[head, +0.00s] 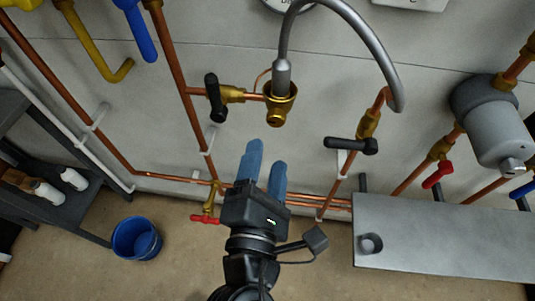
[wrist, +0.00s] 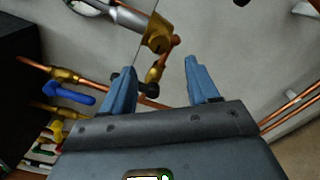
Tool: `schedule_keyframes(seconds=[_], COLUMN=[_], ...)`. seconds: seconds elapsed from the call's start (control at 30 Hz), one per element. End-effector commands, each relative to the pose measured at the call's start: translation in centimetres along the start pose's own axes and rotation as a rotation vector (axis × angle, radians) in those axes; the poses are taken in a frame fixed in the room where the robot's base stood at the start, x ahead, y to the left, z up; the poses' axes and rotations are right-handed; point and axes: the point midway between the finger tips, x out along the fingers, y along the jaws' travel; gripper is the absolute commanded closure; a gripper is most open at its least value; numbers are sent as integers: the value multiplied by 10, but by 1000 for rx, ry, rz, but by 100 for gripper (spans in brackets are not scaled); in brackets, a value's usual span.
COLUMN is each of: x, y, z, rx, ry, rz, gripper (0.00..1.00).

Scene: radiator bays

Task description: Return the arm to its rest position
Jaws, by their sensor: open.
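My gripper (head: 264,172) is in the lower middle of the head view, with its two blue fingers apart and nothing between them. In the wrist view my gripper (wrist: 155,85) also shows its blue fingers spread and empty. Beyond the fingers in the head view are a brass fitting (head: 278,106) with a grey hose (head: 350,22) arching from its top. A valve with a black handle (head: 213,98) is to its left, and another black handle (head: 350,146) is to its right. The fingers appear apart from these fittings.
A red-handled tap (head: 206,218) is just left of my gripper. A blue bucket (head: 136,240) stands on the floor beside a dark rack (head: 50,215).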

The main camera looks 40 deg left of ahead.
Motion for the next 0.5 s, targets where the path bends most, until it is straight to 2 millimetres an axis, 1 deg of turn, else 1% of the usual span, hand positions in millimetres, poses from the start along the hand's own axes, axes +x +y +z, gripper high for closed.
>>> schedule_keyframes(seconds=[0.43,0.5], x=[0,-2], y=[0,-3], z=[0,0], rx=[0,12], ry=[0,2], rz=[-1,-6], gripper=[40,40])
